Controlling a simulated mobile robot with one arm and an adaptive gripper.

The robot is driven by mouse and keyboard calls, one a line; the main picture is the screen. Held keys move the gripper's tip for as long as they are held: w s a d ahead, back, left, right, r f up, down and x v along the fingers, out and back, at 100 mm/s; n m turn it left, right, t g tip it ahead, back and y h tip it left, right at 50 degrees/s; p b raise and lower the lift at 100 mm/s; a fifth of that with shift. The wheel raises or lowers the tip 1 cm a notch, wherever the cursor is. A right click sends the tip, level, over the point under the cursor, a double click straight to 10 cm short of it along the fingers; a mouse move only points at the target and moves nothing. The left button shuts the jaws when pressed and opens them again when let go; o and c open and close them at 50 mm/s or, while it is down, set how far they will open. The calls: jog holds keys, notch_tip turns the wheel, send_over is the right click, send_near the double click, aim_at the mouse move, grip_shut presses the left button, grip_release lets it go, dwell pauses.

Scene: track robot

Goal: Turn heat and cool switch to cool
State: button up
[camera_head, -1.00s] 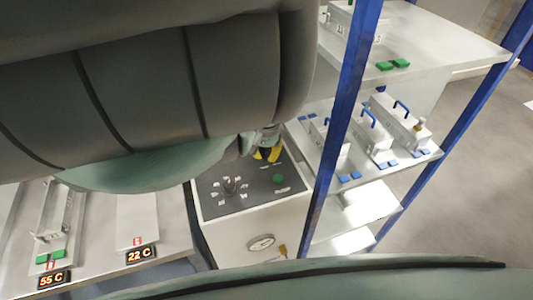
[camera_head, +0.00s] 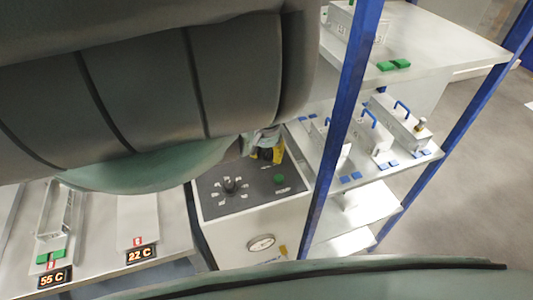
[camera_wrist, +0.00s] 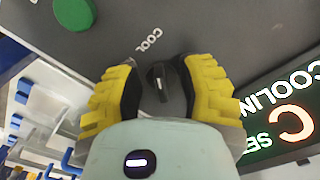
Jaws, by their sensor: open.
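The heat and cool switch (camera_wrist: 160,78) is a small black knob on a dark grey panel (camera_wrist: 225,30). A white COOL label (camera_wrist: 150,40) is printed beside it in the wrist view. My gripper (camera_wrist: 160,82) is open, with one yellow finger on each side of the knob. Whether either finger touches the knob I cannot tell. In the head view my gripper (camera_head: 265,153) is over the far edge of the machine's panel, where it hides the switch. A display (camera_wrist: 290,110) at the right of the wrist view reads COOLING.
The machine also carries a black dial (camera_head: 230,184), a green button (camera_head: 280,180) and a gauge (camera_head: 261,243). A blue shelf post (camera_head: 340,110) stands close to the right of my gripper. A table (camera_head: 100,275) with temperature displays is at left.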

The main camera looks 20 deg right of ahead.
jog(key=shift+r, duration=0.1)
notch_tip(320, 180, up, 7)
jog(key=shift+w+f, duration=0.1)
jog(key=shift+r, duration=0.25)
dwell(0.3)
dwell(0.4)
